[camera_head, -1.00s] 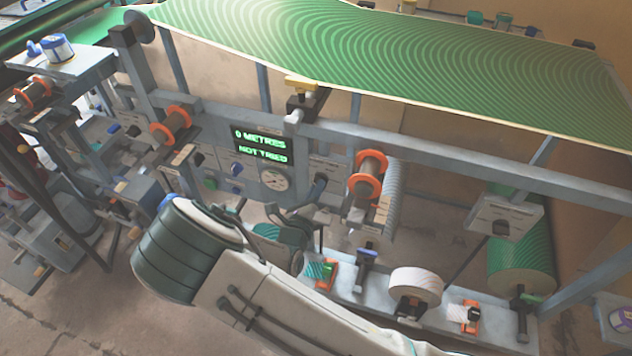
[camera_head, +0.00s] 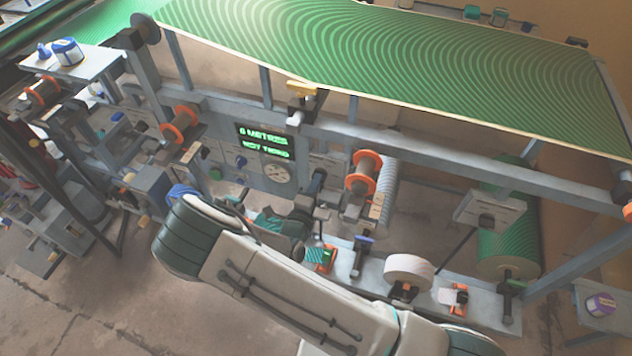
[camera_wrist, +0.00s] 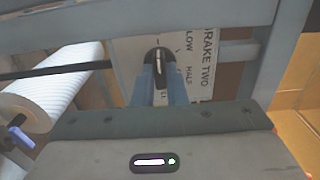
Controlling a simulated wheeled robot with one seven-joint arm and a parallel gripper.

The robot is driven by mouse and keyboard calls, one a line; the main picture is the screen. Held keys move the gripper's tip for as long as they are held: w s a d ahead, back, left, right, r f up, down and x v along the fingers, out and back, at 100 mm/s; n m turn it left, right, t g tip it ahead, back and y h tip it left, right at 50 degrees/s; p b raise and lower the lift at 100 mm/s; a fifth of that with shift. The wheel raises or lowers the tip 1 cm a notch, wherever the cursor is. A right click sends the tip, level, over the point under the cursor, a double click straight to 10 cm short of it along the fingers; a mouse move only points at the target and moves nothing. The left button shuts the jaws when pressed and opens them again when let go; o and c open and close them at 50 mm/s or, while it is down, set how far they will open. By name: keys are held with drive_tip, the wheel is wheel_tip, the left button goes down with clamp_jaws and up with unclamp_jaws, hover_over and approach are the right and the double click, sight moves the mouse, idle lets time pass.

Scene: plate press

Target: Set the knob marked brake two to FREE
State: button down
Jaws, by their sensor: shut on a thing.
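In the wrist view, the dark round knob (camera_wrist: 158,56) sits on a pale label plate (camera_wrist: 203,75) marked BRAKE TWO. The plate appears turned on its side, and SLOW and HALF can be read near the knob. A pale line on the knob runs nearly up and down in this view; I cannot tell which end points to a setting. The word FREE does not show. My gripper (camera_wrist: 161,74) is shut on the knob, one blue-grey finger on either side. In the head view, my arm crosses the lower middle, and I cannot clearly make out the jaws there.
In the wrist view, a white ribbed roll (camera_wrist: 62,83) and a blue handle (camera_wrist: 20,138) lie at left, and a grey beam (camera_wrist: 262,70) at right. In the head view, a green display (camera_head: 265,141) stands left of an orange-ended spool (camera_head: 366,172).

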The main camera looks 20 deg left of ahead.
idle(0.5)
drive_tip(key=c, duration=1.5)
unclamp_jaws()
drive_tip(key=shift+o, duration=0.2)
drive_tip(key=s+a+b, duration=0.1)
drive_tip(key=s+b, duration=0.1)
drive_tip(key=s, duration=1.1)
drive_tip(key=shift+s, duration=0.4)
